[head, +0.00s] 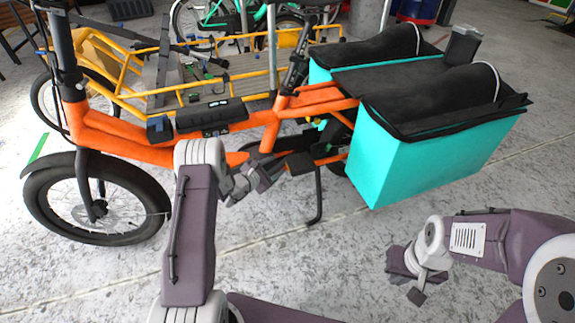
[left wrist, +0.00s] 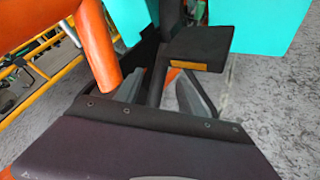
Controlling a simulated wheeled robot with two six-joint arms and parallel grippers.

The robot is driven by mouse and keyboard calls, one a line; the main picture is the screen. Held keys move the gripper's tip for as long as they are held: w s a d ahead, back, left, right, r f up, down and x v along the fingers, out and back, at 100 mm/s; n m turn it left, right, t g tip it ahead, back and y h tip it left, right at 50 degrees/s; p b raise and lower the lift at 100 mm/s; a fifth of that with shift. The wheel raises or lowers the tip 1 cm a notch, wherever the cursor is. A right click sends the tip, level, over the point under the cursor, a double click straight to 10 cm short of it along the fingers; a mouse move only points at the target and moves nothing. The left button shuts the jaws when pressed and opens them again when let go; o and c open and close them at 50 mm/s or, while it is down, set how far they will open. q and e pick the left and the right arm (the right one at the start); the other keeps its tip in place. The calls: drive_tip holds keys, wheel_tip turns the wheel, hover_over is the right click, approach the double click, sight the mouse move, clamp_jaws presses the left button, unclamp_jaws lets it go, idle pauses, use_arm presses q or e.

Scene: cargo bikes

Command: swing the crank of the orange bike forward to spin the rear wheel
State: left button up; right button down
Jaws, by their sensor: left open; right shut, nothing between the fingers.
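The orange bike (head: 150,140) stands side-on with its front wheel at the left. Its black pedal (head: 300,163) shows below the frame, and in the left wrist view the pedal (left wrist: 198,46) has an orange reflector. The dark crank arm (left wrist: 158,82) runs down from it, between the fingers of my open left gripper (left wrist: 160,92). I cannot tell whether the fingers touch the crank. In the head view my left gripper (head: 268,176) is just left of the pedal. My right gripper (head: 418,284) is shut and empty, low over the floor. The rear wheel is mostly hidden behind the turquoise bag.
The turquoise pannier bag (head: 425,150) hangs over the bike's rear. A black kickstand (head: 317,200) reaches the floor below the pedal. A yellow cargo bike (head: 150,75) stands close behind. The concrete floor at the front is clear.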

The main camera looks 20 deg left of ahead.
use_arm(q)
drive_tip(key=b+x, duration=0.2)
drive_tip(key=x, duration=0.1)
drive_tip(key=b+x, duration=0.2)
drive_tip(key=x, duration=0.2)
drive_tip(key=shift+s+f, duration=0.1)
drive_tip(key=shift+f, duration=0.15)
drive_tip(key=shift+w+d, duration=0.1)
drive_tip(key=shift+w, duration=0.3)
clamp_jaws()
idle(0.6)
